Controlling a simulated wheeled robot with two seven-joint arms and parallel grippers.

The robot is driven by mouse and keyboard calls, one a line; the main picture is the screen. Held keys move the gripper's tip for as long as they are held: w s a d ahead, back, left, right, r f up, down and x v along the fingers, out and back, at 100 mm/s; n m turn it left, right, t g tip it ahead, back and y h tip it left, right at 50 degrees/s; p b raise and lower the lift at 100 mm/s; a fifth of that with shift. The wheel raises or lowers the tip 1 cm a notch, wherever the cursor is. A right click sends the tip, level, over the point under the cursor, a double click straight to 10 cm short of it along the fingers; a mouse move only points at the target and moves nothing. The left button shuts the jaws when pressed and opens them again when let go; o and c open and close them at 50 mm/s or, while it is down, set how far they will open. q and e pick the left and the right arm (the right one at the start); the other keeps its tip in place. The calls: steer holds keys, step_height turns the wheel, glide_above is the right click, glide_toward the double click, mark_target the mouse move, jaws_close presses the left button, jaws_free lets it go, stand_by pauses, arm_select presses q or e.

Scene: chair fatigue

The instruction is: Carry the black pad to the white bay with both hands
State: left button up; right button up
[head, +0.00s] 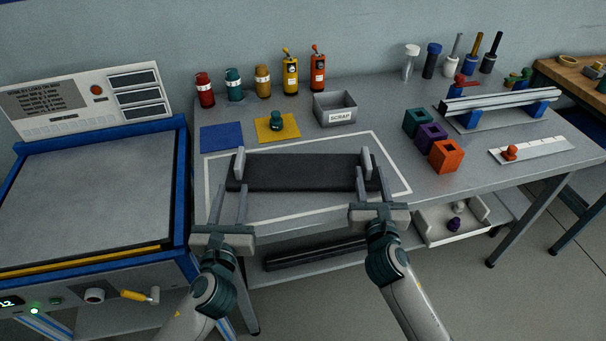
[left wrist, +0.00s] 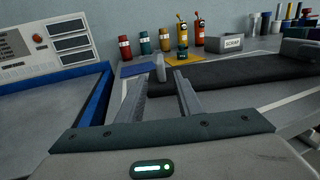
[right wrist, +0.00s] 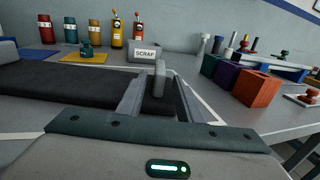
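The black pad (head: 300,173) lies flat on the grey table, inside the white outlined bay (head: 394,163). Two upright light-grey handles stand at its ends, the left handle (head: 239,163) and the right handle (head: 366,161). My left gripper (head: 231,188) is open and empty, just in front of the left handle. In the left wrist view the left handle (left wrist: 160,68) shows between and beyond the fingertips. My right gripper (head: 371,172) is open at the right handle. In the right wrist view the fingers stand apart on either side of the right handle (right wrist: 159,80), with gaps visible.
A blue-framed machine (head: 90,190) stands left of the table. Bottles, a blue mat (head: 221,137), a yellow mat (head: 290,129) and a scrap bin (head: 335,108) are behind the pad. Colored blocks (head: 446,156) stand right of the bay. A white tray (head: 432,226) is below.

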steer(key=s, duration=0.6)
steer(key=shift+s, duration=0.1)
stand_by(0.5)
